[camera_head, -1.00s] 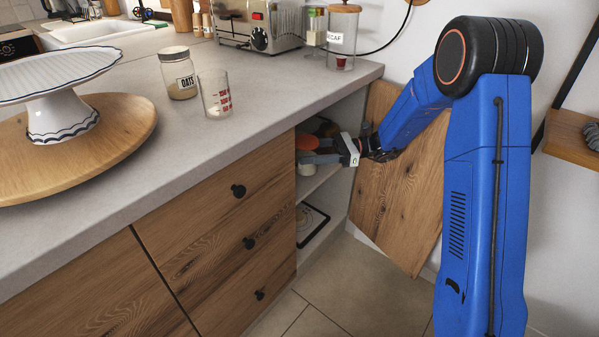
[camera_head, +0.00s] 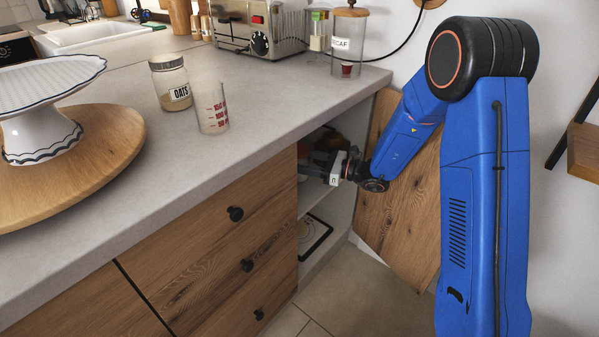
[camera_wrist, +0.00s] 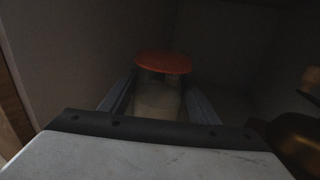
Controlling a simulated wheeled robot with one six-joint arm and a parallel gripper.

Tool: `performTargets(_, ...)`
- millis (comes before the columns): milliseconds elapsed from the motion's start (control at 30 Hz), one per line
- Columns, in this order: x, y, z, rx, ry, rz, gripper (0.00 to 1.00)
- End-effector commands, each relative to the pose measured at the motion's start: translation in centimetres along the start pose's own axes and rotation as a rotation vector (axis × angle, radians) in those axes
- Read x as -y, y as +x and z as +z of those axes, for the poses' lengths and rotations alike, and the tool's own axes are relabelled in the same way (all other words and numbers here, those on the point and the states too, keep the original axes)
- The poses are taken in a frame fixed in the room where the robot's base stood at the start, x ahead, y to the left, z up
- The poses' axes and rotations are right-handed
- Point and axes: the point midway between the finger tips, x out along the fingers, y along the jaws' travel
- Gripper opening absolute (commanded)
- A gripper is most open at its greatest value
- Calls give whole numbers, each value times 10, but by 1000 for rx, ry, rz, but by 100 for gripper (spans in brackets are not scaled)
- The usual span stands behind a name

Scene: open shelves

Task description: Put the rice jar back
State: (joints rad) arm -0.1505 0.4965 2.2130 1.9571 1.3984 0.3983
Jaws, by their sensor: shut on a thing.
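The rice jar (camera_wrist: 158,98) shows in the wrist view as a clear jar with pale contents and an orange-brown round lid (camera_wrist: 163,63). My gripper (camera_wrist: 160,100) is shut on it, one finger along each side. In the head view my gripper (camera_head: 318,164) reaches into the open cabinet, at the upper shelf under the counter. The jar is mostly hidden there by the counter edge and my gripper. I cannot tell whether its base touches the shelf. Any label on it is hidden.
The wooden cabinet door (camera_head: 405,210) stands open to the right of my wrist. A dark-framed item (camera_head: 314,234) lies on the lower shelf. A brownish rounded object (camera_wrist: 300,140) is close at the right in the wrist view. The oats jar (camera_head: 170,85) and measuring glass (camera_head: 211,108) stand on the counter.

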Motion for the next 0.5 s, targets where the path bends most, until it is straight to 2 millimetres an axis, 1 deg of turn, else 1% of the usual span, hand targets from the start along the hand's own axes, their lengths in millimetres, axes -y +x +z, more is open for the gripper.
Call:
performTargets(167,0,0,-9,0,1,0,16)
performTargets(400,0,0,-37,1,2,1,16)
performTargets(500,0,0,-43,1,1,1,16)
